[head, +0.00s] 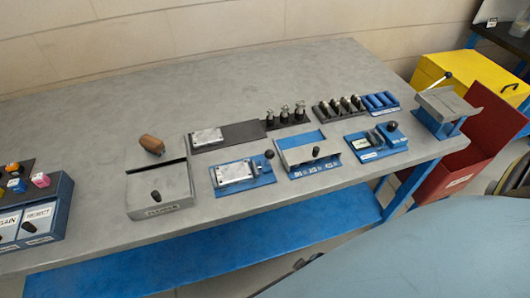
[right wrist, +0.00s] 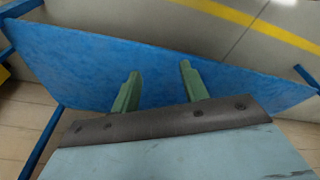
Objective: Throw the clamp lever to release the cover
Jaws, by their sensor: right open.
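In the head view several small fixtures stand along the front of the grey bench, and I cannot tell for sure which one carries the clamp lever. A lever with a dark ball knob (head: 447,75) stands tilted up on the fixture with a grey top (head: 447,103) at the right end. My right gripper (right wrist: 159,70) is open and empty in the right wrist view, above a blue surface. My left gripper is not in view.
Racks of dark cylinders (head: 341,107) stand behind. A yellow box (head: 465,78) and red bin (head: 470,150) are beyond the right edge. The bench's back left (head: 90,115) is clear.

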